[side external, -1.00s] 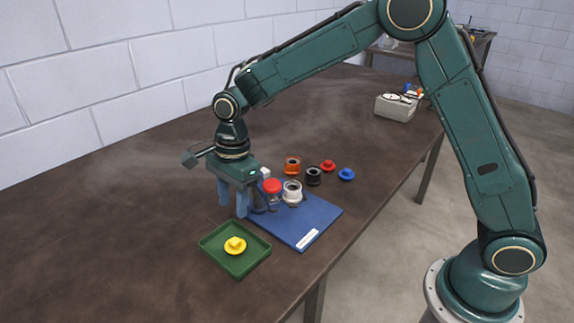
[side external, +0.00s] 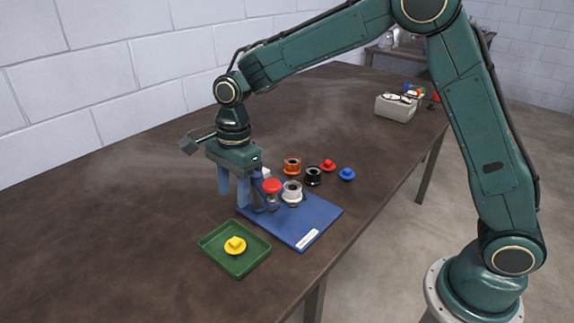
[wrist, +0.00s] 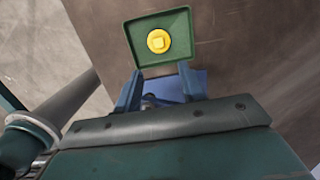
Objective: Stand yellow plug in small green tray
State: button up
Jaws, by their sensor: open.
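The yellow plug (side external: 235,245) rests inside the small green tray (side external: 257,262), near its middle, with its knob facing up. In the wrist view the yellow plug (wrist: 159,41) sits inside the rim of the green tray (wrist: 130,30), beyond the fingertips. My gripper (side external: 233,202) is open and empty. It hangs behind the tray, near the back left corner of the blue mat, apart from the plug. Its two fingers (wrist: 160,80) also show in the wrist view with a gap between them.
A blue mat (side external: 317,220) lies right of the tray. On it stand a red-capped jar (side external: 272,188) and a white-ringed jar (side external: 292,191). Behind are orange (side external: 292,164) and black (side external: 313,176) rings, red (side external: 328,165) and blue (side external: 347,174) plugs. The table's left is clear.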

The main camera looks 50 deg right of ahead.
jog(key=s+d+r+n+t, duration=0.3)
jog(key=s+d+r+n, duration=0.6)
jog(key=s+r, duration=0.4)
jog(key=s+d+n+t, duration=0.1)
jog(key=s+d+n, duration=0.1)
jog(key=s, duration=0.3)
jog(key=s+d+n+h, duration=0.1)
jog(key=s+d+n, duration=0.1)
jog(key=s+n, duration=0.2)
jog(key=s+d+n+t, duration=0.1)
jog(key=s+d+n, duration=0.1)
jog(key=s, duration=0.4)
jog(key=shift+f+n+t, duration=0.25)
jog(key=shift+n+t, duration=0.05)
jog(key=shift+n, duration=0.1)
